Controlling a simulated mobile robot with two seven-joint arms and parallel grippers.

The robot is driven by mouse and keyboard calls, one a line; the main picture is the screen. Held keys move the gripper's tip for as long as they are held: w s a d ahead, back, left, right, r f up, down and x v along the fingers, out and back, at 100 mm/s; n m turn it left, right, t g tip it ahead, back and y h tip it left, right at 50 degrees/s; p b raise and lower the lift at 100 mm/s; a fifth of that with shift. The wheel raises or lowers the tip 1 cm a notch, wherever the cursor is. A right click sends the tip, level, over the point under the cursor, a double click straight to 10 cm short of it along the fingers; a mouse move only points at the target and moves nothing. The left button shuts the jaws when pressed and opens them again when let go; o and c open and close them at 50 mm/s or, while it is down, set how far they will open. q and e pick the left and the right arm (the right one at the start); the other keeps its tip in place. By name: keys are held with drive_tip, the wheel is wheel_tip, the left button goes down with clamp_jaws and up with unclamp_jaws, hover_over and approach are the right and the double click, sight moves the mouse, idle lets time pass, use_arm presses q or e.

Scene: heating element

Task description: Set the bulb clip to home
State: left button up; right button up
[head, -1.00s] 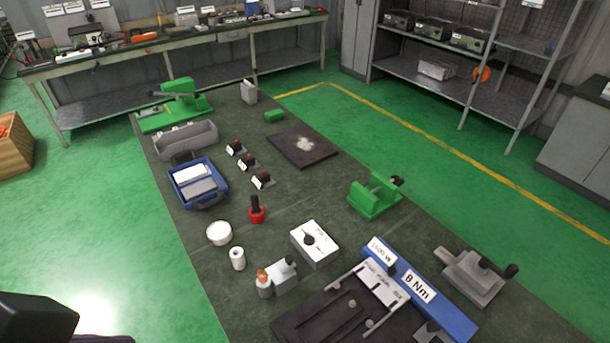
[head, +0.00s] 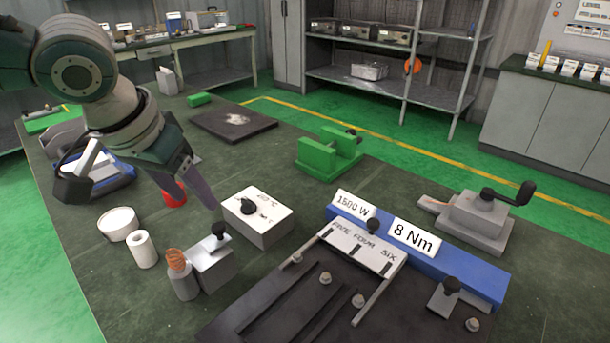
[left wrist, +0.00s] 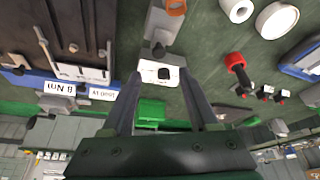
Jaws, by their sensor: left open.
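I cannot tell for sure which part is the bulb clip. A grey block with a black knob (head: 211,268) stands beside a grey cylinder topped by a copper coil (head: 182,278); the block also shows in the left wrist view (left wrist: 165,28). A white box with a black dial (head: 262,224) stands right of and behind it. My left gripper (head: 207,196) hangs above the bench, its fingers pointing down near the white box. In the left wrist view the open fingers (left wrist: 162,75) frame the white box, with nothing held. My right gripper is not in view.
A dark fixture (head: 270,300) with a blue rail (head: 470,278) and small knobs fills the front right. A white cup (head: 118,224), a white roll (head: 145,250) and a red piece (head: 174,193) stand at left. A green block (head: 328,154) and a grey vise (head: 474,222) stand farther back.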

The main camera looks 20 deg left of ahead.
sight(217, 226)
use_arm(q)
drive_tip(key=b+x, duration=0.2)
drive_tip(key=x, duration=0.6)
drive_tip(key=shift+s, duration=0.15)
drive_tip(key=shift+w+f+b, duration=0.3)
drive_tip(key=shift+f+b, duration=0.05)
drive_tip(key=shift+f, duration=0.3)
clamp_jaws()
idle(0.7)
